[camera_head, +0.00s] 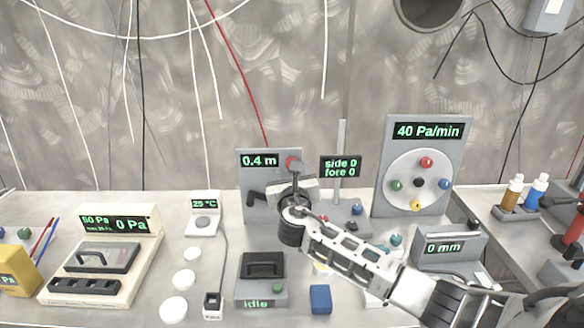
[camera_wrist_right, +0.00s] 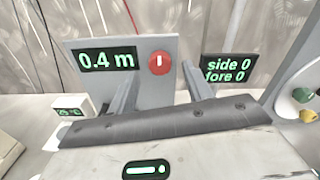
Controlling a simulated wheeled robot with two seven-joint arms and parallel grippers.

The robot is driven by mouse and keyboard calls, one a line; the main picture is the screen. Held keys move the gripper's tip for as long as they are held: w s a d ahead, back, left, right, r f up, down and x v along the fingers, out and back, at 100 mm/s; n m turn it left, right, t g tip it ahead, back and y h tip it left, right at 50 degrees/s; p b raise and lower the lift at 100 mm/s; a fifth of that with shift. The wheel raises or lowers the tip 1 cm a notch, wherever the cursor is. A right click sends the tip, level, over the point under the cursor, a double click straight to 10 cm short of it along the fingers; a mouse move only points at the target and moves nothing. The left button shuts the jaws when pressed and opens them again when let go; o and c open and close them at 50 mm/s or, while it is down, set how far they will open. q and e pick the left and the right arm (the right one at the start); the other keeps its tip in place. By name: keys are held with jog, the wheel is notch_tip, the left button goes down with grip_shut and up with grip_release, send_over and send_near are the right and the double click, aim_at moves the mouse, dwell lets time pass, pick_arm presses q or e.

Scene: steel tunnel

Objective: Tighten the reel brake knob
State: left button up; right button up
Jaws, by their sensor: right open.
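The reel brake knob looks to be the round red knob (camera_head: 293,162) on the grey upright panel (camera_head: 245,212) with the "0.4 m" display. In the right wrist view the red knob (camera_wrist_right: 160,63) carries a short white upright mark, and the panel (camera_wrist_right: 165,94) stands behind it. My right gripper (camera_head: 293,183) is in front of the panel, just below the knob in the head view. In the wrist view its two fingers (camera_wrist_right: 161,78) are open, one on each side below the knob, with nothing between them. Contact cannot be told. My left gripper is out of view.
A "side 0 fore 0" display (camera_head: 341,167) stands close right of the knob. A "40 Pa/min" panel (camera_head: 463,150) with coloured knobs is further right. An "idle" box (camera_head: 246,290) and a blue block (camera_head: 320,299) are in front. Cables hang at the back wall.

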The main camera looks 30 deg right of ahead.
jog(key=shift+x, duration=1.55)
jog(key=shift+s, duration=0.1)
jog(key=shift+c, duration=0.2)
jog(key=c, duration=0.9)
